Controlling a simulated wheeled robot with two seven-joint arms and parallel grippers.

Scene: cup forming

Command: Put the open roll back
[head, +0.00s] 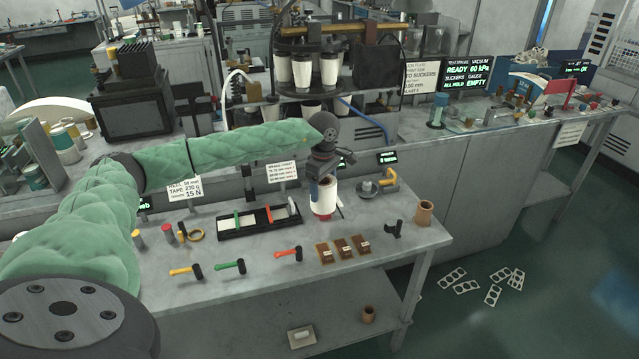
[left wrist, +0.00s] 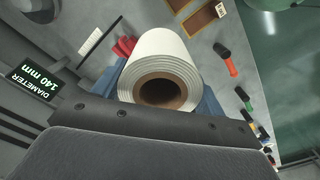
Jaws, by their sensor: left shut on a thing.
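A white paper roll (head: 324,196) with a brown core stands upright on or just above the bench, towards its back right. My left gripper (head: 322,188) reaches down on it from above and is shut on it, with blue finger parts at its sides. In the left wrist view the roll (left wrist: 162,72) fills the middle, its open brown core facing the camera, with blue fingers (left wrist: 212,108) on both sides. Whether its lower end touches the bench is hard to tell. My right gripper is not in view.
Hammers with yellow, green and red handles (head: 288,254) and several brown plates (head: 342,248) lie in front. A black tray (head: 258,222) is to the left, a metal pan-like piece (head: 369,188) to the right. A brown cylinder (head: 424,212) stands near the right edge.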

